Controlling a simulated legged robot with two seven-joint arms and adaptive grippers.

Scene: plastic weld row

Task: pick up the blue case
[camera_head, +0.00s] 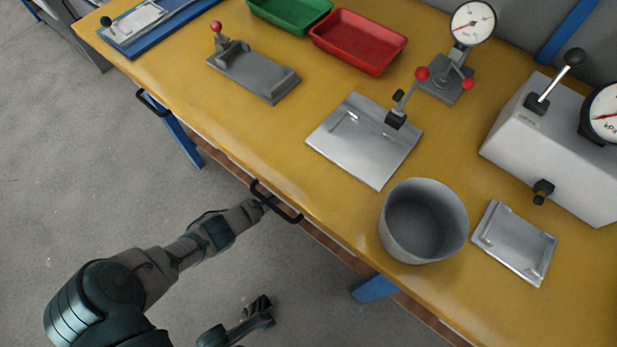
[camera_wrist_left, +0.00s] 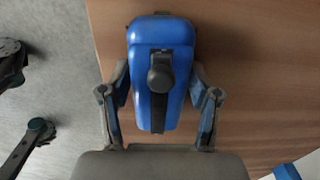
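The blue case (camera_wrist_left: 160,75) shows in the left wrist view, with a dark strip and a round dark knob on its front. It is in front of a brown wooden surface. My left gripper (camera_wrist_left: 160,72) has its two fingers spread on either side of the case; contact with its sides is not clear. In the head view my left gripper (camera_head: 268,203) is at the table's front edge by a black handle, and the case is hidden there. My right gripper (camera_head: 262,308) is low over the floor, away from the table; its opening is unclear.
The yellow table (camera_head: 280,150) carries a grey bin (camera_head: 398,235) near its front edge, a metal plate with a clamp (camera_head: 362,148), a grey fixture (camera_head: 255,75), red (camera_head: 362,68) and green trays and gauges. A black handle (camera_head: 277,203) sticks out beside my left gripper.

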